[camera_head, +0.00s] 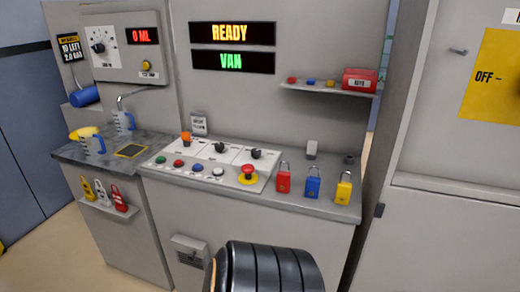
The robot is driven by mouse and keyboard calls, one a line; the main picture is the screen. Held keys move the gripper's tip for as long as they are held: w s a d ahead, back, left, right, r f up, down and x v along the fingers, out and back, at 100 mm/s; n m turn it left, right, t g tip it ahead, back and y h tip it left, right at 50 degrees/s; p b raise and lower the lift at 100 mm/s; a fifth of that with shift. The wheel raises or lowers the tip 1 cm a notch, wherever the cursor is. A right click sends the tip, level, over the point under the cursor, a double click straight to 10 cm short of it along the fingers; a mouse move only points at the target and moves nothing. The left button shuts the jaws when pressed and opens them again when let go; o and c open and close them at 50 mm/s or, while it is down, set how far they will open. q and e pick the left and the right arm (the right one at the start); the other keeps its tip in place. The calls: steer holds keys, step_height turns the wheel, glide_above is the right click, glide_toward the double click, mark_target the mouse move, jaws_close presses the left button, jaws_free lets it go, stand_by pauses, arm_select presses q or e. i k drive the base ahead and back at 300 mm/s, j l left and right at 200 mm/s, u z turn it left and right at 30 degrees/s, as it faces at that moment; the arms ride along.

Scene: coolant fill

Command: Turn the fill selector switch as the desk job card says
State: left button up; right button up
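A sloped control panel (210,163) lies on the desk. Its upper row has an orange-topped control (185,138) and two black rotary switches, one in the middle (220,147) and one at the right (256,154). Their labels are too small to read, so I cannot tell which is the fill selector. A small printed card (199,124) stands behind the panel; its text is unreadable. A black dial (98,47) is on the upper-left wall unit, beside a red "0 ML" display (143,36). Neither gripper is in view.
Signs read "READY" (232,33) and "VAN" (232,61). A red mushroom button (248,172) is at the panel's right end. Red (283,182), blue (313,188) and yellow (344,192) padlocks stand right of it.

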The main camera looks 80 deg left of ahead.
mark_target(219, 147)
steer(key=u, duration=3.15)
